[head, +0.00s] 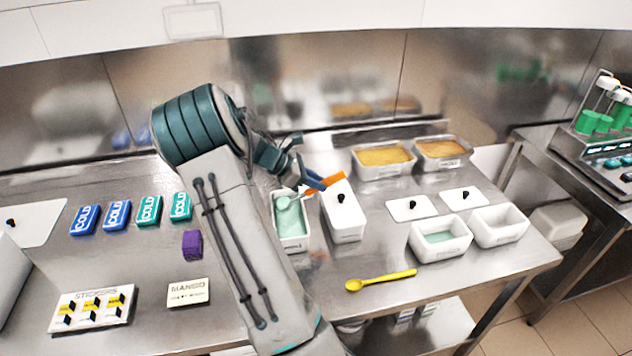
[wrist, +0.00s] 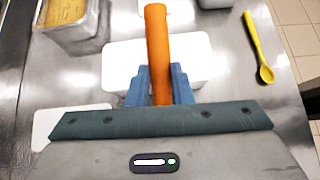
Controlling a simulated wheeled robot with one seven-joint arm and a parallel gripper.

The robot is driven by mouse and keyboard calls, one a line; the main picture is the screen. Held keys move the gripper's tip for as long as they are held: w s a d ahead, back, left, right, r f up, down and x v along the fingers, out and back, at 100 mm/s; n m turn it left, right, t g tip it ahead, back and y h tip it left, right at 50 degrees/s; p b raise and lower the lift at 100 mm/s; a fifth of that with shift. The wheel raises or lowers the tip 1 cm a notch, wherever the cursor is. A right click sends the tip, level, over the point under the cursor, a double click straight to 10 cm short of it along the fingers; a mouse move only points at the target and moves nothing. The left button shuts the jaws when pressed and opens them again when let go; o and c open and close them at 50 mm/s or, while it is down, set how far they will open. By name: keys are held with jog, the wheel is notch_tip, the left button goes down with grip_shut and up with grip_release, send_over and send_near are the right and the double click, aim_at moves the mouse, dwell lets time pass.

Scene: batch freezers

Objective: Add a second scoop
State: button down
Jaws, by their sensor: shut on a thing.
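My gripper (head: 314,182) is shut on the orange handle (head: 333,181) of a scoop. In the wrist view the blue fingers (wrist: 158,88) hold the handle (wrist: 157,45) between them. The scoop's head (head: 284,203) is at the long white tub of mint-green ice cream (head: 291,243); whether it touches the ice cream is unclear. A small white tub (head: 440,250) at the right has some mint-green in its bottom. The white tub (head: 500,238) beside it looks empty.
A lidded white tub (head: 343,225) stands right of the mint tub. Two lids (head: 400,210) lie behind the small tubs. Metal pans (head: 383,172) of yellow and orange stand at the back. A yellow spoon (head: 385,279) lies in front. Cold packs (head: 117,214) and a purple block (head: 192,244) are left.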

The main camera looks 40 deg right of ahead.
jog(key=shift+r, duration=0.5)
jog(key=shift+s+d+r+p, duration=0.1)
jog(key=shift+p, duration=0.45)
jog(key=t+y+p, duration=0.1)
jog(key=s+d+y+p, duration=0.1)
jog(key=p, duration=0.1)
jog(key=shift+d+r+t+y, duration=0.2)
jog(key=shift+t+y, duration=0.1)
jog(key=shift+t, duration=0.1)
jog(key=shift+d+p, duration=0.1)
jog(key=shift+p, duration=0.3)
jog(key=shift+f+t+y, duration=0.15)
jog(key=shift+t+y, duration=0.15)
